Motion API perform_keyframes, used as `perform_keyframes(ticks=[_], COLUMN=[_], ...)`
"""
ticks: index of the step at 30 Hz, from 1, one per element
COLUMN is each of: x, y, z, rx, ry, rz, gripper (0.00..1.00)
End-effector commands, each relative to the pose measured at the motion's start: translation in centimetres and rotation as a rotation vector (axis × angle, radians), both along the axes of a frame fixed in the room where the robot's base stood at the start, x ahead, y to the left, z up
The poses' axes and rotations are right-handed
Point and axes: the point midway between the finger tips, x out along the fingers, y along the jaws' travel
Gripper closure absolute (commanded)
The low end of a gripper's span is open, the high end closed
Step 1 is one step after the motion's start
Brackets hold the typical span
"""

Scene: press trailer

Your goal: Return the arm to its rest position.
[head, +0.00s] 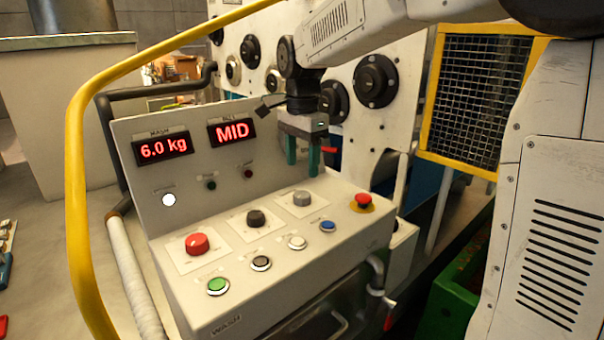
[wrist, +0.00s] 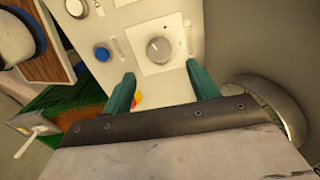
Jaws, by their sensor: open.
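My gripper (head: 303,158) hangs at the end of my arm over the back right of the control panel (head: 330,230), its green fingers pointing down. In the wrist view the two green fingers (wrist: 162,90) are spread apart with nothing between them. The grey knob (head: 302,198) lies below the fingertips; it also shows in the wrist view (wrist: 159,50), just beyond the fingers. The gripper appears apart from the knob. My arm reaches in from the upper right.
The panel carries a red knob (head: 197,244), a black knob (head: 256,218), several push buttons and a red emergency stop (head: 363,201). Displays read "6.0 kg" (head: 163,149) and "MID" (head: 232,132). A yellow rail (head: 75,190) curves along the left. A yellow-framed mesh guard (head: 476,98) stands at right.

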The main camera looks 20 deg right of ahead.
Motion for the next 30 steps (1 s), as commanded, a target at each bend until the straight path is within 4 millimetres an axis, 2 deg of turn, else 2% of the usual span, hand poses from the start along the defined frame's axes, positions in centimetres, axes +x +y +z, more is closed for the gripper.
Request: perform_keyframes(ticks=[16, 21, 23, 26, 30], x=[0.0, -0.2, -0.9, -3.4, -8.5], y=[0.0, 0.0, -0.1, -0.2, -0.7], z=[0.3, 0.0, -1.0, -2.0, -2.5], rx=[0.000, 0.000, 0.001, 0.007, 0.017], ry=[0.001, 0.006, 0.027, 0.052, 0.061], rz=[0.008, 0.151, 0.244, 0.422, 0.685], gripper=[0.41, 0.41, 0.41, 0.41, 0.41])
